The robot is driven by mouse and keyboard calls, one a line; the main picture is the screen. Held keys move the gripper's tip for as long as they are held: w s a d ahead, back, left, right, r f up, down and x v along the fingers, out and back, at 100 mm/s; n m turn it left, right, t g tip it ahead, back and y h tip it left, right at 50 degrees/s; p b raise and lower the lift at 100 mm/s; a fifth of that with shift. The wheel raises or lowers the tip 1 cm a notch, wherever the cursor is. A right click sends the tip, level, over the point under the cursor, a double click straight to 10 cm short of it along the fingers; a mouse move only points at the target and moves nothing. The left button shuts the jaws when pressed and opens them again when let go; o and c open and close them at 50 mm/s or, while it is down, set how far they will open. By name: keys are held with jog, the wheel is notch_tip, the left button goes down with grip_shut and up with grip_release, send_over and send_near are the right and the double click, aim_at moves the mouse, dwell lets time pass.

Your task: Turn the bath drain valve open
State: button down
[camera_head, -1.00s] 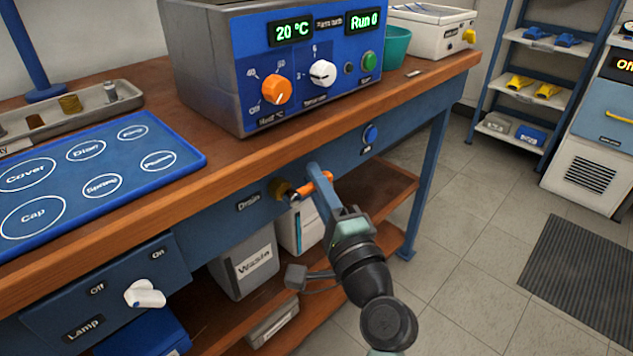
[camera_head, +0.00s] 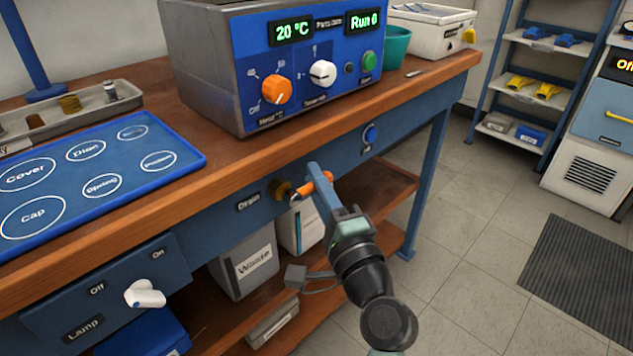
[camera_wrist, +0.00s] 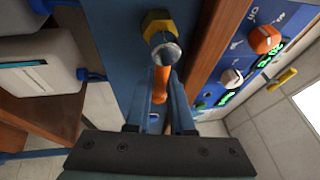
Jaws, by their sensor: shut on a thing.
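The bath drain valve has a brass body (camera_head: 283,189) on the blue front panel of the bench, to the right of the "Drain" label (camera_head: 248,203). Its orange handle (camera_head: 320,183) points to the right along the panel. In the wrist view the brass nut (camera_wrist: 156,24) and a metal pipe end show, with the orange handle (camera_wrist: 161,82) between the fingers. My gripper (camera_head: 318,178) is shut on the orange handle, its blue fingers on either side of it. The fingertips (camera_wrist: 165,85) partly hide the handle.
The water bath (camera_head: 250,80) stands on the wooden bench top above the valve. A blue button (camera_head: 370,133) is on the panel to the right. A waste container (camera_head: 250,262) sits on the shelf below.

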jog(key=shift+m+p, duration=0.4)
jog(key=shift+p, duration=1.05)
jog(key=m+p, duration=0.1)
jog(key=p, duration=0.2)
jog(key=shift+f+m+g+h, duration=0.1)
jog(key=shift+m+g+h, duration=0.2)
jog(key=shift+m+g, duration=0.1)
jog(key=m+p, duration=0.1)
jog(key=p, duration=0.2)
jog(key=f+m+p, duration=0.1)
jog(key=p, duration=0.1)
jog(key=shift+s+a+m+g+h+p, duration=0.2)
jog(key=shift+m+g+h+p, duration=0.1)
jog(key=shift+g+p, duration=0.1)
jog(key=s+a+f+m+g+p, duration=0.1)
jog(key=m+g+p, duration=0.1)
jog(key=p, duration=0.4)
jog(key=s+a+f+m+g+p, duration=0.1)
jog(key=m+g+p, duration=0.1)
jog(key=m+p, duration=0.2)
jog(key=s+a+f+m+g+y+p, duration=0.1)
jog(key=m+p, duration=0.2)
jog(key=p, duration=0.6)
jog(key=shift+f+m+g, duration=0.25)
jog(key=shift+m+g, duration=0.05)
jog(key=shift+g, duration=0.1)
jog(key=shift+f, duration=0.1)
jog(key=c, duration=0.8)
grip_release()
